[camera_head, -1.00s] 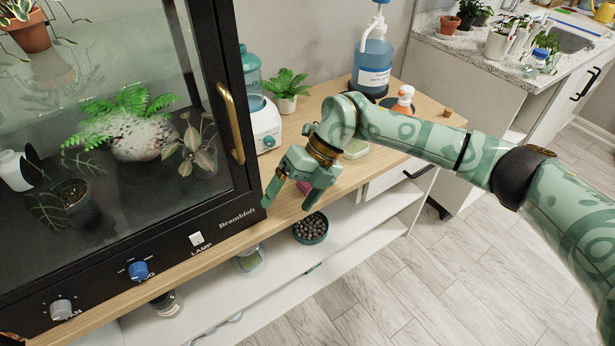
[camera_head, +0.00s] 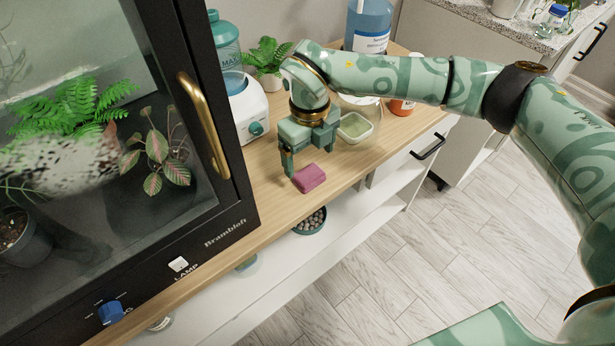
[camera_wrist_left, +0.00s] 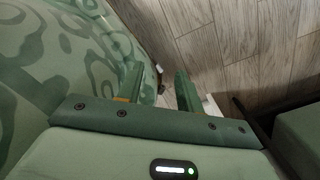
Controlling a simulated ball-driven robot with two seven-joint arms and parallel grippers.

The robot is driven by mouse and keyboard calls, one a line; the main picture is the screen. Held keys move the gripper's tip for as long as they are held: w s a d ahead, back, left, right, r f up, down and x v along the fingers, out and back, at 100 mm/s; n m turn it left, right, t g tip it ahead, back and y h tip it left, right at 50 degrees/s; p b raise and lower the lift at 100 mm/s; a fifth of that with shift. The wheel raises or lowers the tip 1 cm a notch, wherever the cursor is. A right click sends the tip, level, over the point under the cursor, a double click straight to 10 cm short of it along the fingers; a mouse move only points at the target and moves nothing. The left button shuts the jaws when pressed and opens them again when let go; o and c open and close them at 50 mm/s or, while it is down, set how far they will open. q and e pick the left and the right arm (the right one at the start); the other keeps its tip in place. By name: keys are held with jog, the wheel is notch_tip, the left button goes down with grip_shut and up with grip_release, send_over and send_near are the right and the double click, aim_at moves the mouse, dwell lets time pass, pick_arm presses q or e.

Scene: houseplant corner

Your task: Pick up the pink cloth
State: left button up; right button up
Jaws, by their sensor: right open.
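The pink cloth (camera_head: 309,179) is a small folded block on the wooden top, near its front edge. My right gripper (camera_head: 308,162) is open and points down just above and behind the cloth. One finger is at the cloth's left, the other at its upper right. I cannot tell whether they touch it. My left gripper (camera_wrist_left: 158,78) shows in the left wrist view with its fingers apart and nothing between them, above the floor. It is not seen in the head view.
A black glass-fronted plant cabinet (camera_head: 225,238) with a brass handle stands at the left. A white-and-teal dispenser (camera_head: 246,108), a potted fern (camera_head: 268,62) and a small dish (camera_head: 355,127) are behind the gripper. A bowl of pebbles (camera_head: 311,221) sits on the shelf below.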

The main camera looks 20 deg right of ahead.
aim_at(309, 173)
jog(key=shift+f, duration=0.55)
notch_tip(309, 173, down, 5)
jog(key=b, duration=0.2)
jog(key=shift+s+b, duration=0.15)
jog(key=shift+b, duration=0.2)
pick_arm(q)
notch_tip(309, 173, down, 2)
jog(key=shift+s+f, duration=0.1)
jog(key=shift+f, duration=0.15)
pick_arm(e)
jog(key=shift+r, duration=0.15)
jog(key=shift+c, duration=0.9)
pick_arm(q)
jog(key=shift+s, duration=0.15)
pick_arm(e)
jog(key=c, duration=0.9)
